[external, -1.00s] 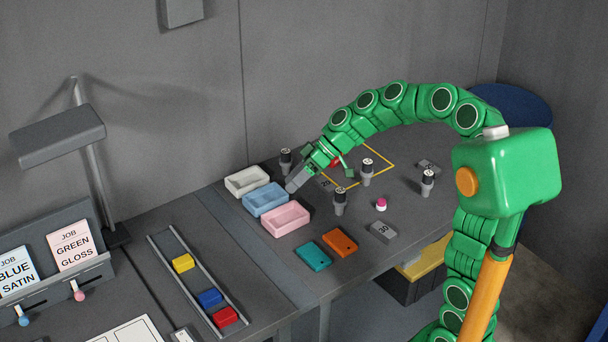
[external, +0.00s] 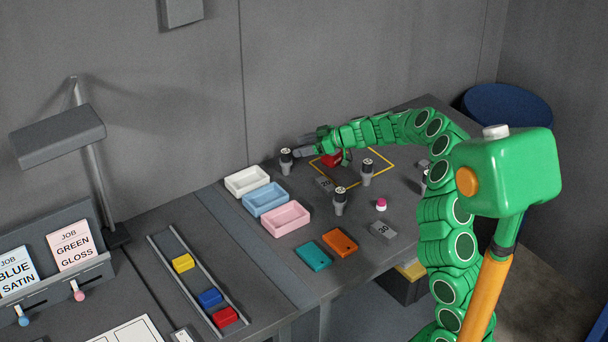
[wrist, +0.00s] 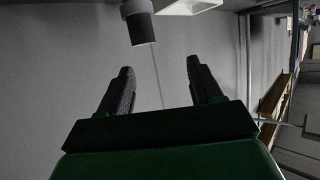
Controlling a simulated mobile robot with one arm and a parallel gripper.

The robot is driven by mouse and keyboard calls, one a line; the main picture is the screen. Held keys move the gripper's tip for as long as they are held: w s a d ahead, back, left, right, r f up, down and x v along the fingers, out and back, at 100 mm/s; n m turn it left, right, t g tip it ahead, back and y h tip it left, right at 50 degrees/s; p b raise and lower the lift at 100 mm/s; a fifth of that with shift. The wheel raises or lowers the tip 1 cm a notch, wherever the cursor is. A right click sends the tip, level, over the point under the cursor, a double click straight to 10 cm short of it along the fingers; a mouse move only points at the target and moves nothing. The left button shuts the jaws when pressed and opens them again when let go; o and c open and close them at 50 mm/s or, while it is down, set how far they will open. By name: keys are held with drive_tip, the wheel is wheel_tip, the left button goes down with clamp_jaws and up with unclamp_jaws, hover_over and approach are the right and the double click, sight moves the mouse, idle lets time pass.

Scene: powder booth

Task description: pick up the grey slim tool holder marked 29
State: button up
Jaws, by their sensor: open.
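One holder (external: 286,161) stands at the back left beside the white tray. My gripper (external: 304,148) is open and empty, just right of the back-left holder. In the wrist view a holder (wrist: 140,24) is ahead of the open fingers (wrist: 160,84), not between them.
White (external: 247,181), blue (external: 267,199) and pink (external: 286,218) trays line the left side. A red object (external: 332,159) lies under my arm. Grey blocks, one marked 30 (external: 383,230), teal (external: 313,256) and orange (external: 340,242) blocks and a pink-topped piece (external: 381,204) lie nearby.

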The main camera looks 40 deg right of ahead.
sight(288, 151)
drive_tip(key=shift+w+a+f, duration=0.15)
drive_tip(key=shift+w+f, duration=0.5)
drive_tip(key=shift+w, duration=0.05)
drive_tip(key=shift+w+a+f, duration=0.1)
drive_tip(key=shift+w+f, duration=0.5)
drive_tip(key=shift+w, duration=0.1)
drive_tip(key=shift+w+a+f, duration=0.55)
drive_tip(key=shift+w+f, duration=0.2)
drive_tip(key=shift+w, duration=0.1)
drive_tip(key=shift+x, duration=1.1)
drive_tip(key=shift+c, duration=0.5)
clamp_jaws()
